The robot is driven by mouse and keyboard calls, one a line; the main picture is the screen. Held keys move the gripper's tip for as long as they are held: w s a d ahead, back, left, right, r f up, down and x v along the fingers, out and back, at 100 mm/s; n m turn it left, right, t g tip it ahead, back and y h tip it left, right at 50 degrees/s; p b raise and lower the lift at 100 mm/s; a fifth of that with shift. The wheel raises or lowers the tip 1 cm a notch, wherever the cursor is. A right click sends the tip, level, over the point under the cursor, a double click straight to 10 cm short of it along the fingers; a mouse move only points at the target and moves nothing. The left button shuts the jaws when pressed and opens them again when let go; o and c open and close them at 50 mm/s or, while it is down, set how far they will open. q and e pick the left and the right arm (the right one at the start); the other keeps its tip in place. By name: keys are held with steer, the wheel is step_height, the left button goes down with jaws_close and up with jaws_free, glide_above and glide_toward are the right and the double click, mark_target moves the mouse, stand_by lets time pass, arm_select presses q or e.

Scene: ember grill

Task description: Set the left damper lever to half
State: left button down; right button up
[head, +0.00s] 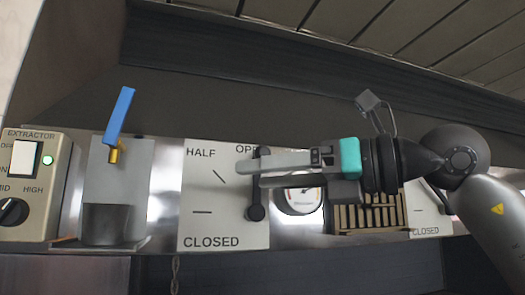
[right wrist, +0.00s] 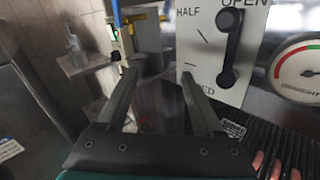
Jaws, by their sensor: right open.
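The left damper plate (head: 225,232) is a pale panel marked HALF, OPEN and CLOSED, and it also shows in the right wrist view (right wrist: 206,72). Its dark lever (head: 256,212) stands upright, its upper end at OPEN, with the lower knob at the plate's right side. In the right wrist view the lever (right wrist: 229,47) is right of both fingers, not between them. My right gripper (head: 248,174) is open and empty, reaching in from the right across the upper lever and hiding part of it. The right wrist view shows its spread fingers (right wrist: 158,82). My left gripper is out of view.
A round gauge (head: 304,199) sits right of the plate, also in the right wrist view (right wrist: 298,70). A blue-handled tap (head: 120,115) and an extractor control box (head: 28,185) stand left. Another damper plate (head: 425,222) is partly hidden by my arm. A dark hood overhangs everything.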

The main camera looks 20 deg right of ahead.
steer(key=s+d+r+m+t+h, duration=0.35)
steer(key=d+r+h, duration=0.2)
steer(key=d, duration=0.25)
steer(key=shift+n+t, duration=0.45)
steer(key=p+x, duration=0.1)
steer(key=x, duration=0.4)
steer(key=p+x, duration=0.2)
steer(key=x, duration=0.3)
steer(key=p+x, duration=0.2)
steer(key=x, duration=0.3)
steer(key=shift+w+d+f, duration=0.15)
steer(key=shift+d+f, duration=0.05)
steer(key=shift+d, duration=0.05)
jaws_close()
